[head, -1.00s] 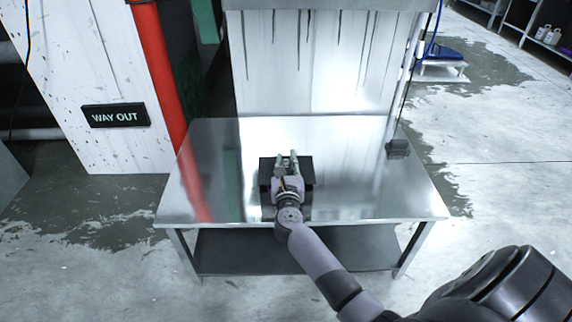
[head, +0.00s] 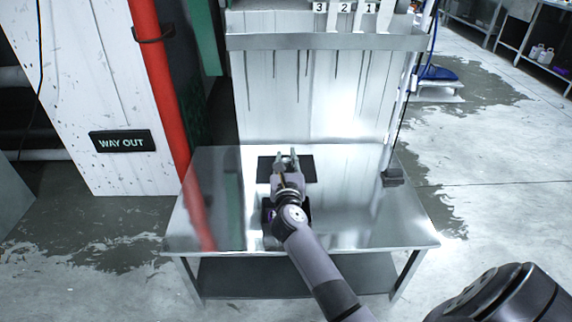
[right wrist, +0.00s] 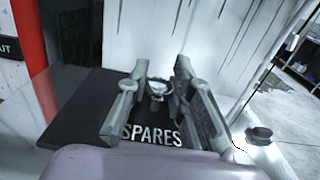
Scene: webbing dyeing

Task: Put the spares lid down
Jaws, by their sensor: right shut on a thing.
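The spares lid (head: 306,168) is a flat dark plate over the back middle of the metal table (head: 370,220). In the right wrist view the lid (right wrist: 78,122) bears the word SPARES and has a round metallic knob between my fingers. My right gripper (head: 287,157) is shut on the lid by this knob; it also shows in the right wrist view (right wrist: 158,90). I cannot tell whether the lid touches the table. A dark box (head: 268,216) stands nearer the front edge, mostly hidden by my right arm, with a bit of purple showing. My left gripper is not in view.
A slotted metal panel with number tags (head: 344,6) rises behind the table. A small dark block (head: 392,177) sits at the table's right edge. A red pipe (head: 160,80) stands at the left. The tabletop is clear on both sides of the lid.

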